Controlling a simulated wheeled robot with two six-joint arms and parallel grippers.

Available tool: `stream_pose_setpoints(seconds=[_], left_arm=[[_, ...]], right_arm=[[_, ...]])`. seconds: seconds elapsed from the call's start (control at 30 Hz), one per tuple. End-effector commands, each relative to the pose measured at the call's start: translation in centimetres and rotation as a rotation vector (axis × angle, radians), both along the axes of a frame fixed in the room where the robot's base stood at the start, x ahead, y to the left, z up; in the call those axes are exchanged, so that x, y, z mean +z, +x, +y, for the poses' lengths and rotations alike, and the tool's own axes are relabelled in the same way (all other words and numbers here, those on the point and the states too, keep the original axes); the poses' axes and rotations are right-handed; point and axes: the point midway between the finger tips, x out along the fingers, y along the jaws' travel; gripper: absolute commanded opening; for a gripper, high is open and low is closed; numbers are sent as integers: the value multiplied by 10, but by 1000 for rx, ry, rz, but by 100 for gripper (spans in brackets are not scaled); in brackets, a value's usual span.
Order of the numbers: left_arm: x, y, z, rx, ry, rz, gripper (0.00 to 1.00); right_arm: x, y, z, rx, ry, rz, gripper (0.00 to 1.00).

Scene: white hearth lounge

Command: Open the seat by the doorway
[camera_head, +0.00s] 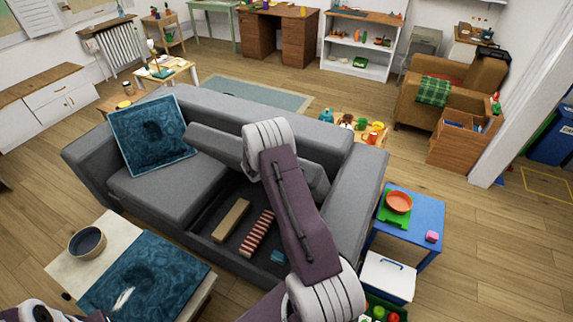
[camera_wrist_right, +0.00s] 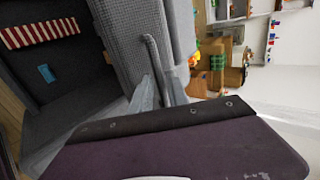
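The grey sofa (camera_head: 78,160) has its seat nearer the doorway (camera_head: 215,143) raised and leaning back toward the backrest. The storage space under it (camera_head: 213,214) is uncovered and holds a tan block (camera_head: 231,220), a red-and-white striped item (camera_head: 257,232) and a small blue item (camera_head: 278,256). My right arm reaches over this space; its gripper is hidden in the head view. In the right wrist view, my right gripper (camera_wrist_right: 160,92) has its fingers closed around a grey loop handle (camera_wrist_right: 149,48) beside the raised seat (camera_wrist_right: 130,35). My left gripper is out of view.
A blue patterned cushion (camera_head: 150,130) stands on the other seat. A low table (camera_head: 62,262) with a bowl and teal cushion is in front. Right of the sofa are a blue table (camera_head: 425,208) and a white box (camera_head: 388,278). Open floor (camera_head: 480,235) lies toward the doorway.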

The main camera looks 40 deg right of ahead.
Motion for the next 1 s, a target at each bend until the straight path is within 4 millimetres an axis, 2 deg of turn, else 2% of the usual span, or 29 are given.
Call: stream_pose_setpoints(seconds=[0.1,0.3,0.9,0.97,1.0], left_arm=[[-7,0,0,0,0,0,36],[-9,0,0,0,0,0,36],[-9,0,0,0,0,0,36],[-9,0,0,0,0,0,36],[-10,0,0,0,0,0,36]], right_arm=[[17,-8,21,2,-1,-3,21],[39,-18,45,2,0,-2,21],[44,-21,50,-1,0,0,21],[45,-18,53,7,-1,-3,21],[52,-14,56,16,-4,-17,21]])
